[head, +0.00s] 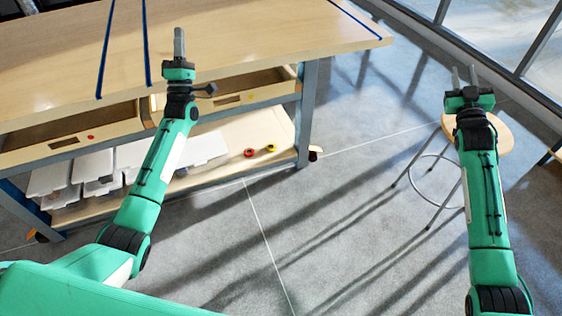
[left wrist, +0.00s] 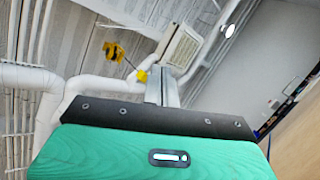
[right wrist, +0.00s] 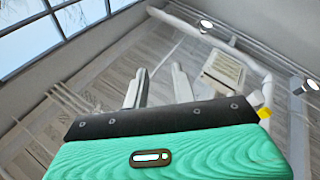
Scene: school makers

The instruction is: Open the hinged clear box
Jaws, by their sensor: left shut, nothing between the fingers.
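Several whitish, translucent lidded boxes (head: 95,168) sit on the lower shelf of the workbench, partly hidden by my left arm. I cannot tell whether any of them is the hinged clear box, and no open lid shows. My left gripper (head: 179,43) is raised in front of the bench top, pointing up, shut and empty. Its closed fingers also show in the left wrist view (left wrist: 163,85). My right gripper (head: 464,76) is raised at the right, away from the bench, open and empty. Its two parted fingers show in the right wrist view (right wrist: 158,88).
The wooden workbench (head: 240,35) has blue strips on top and drawers (head: 75,138) below. Red and yellow tape rolls (head: 250,152) lie on its lower shelf (head: 225,168). A round stool (head: 498,136) stands behind my right arm. The grey floor (head: 330,220) between is clear.

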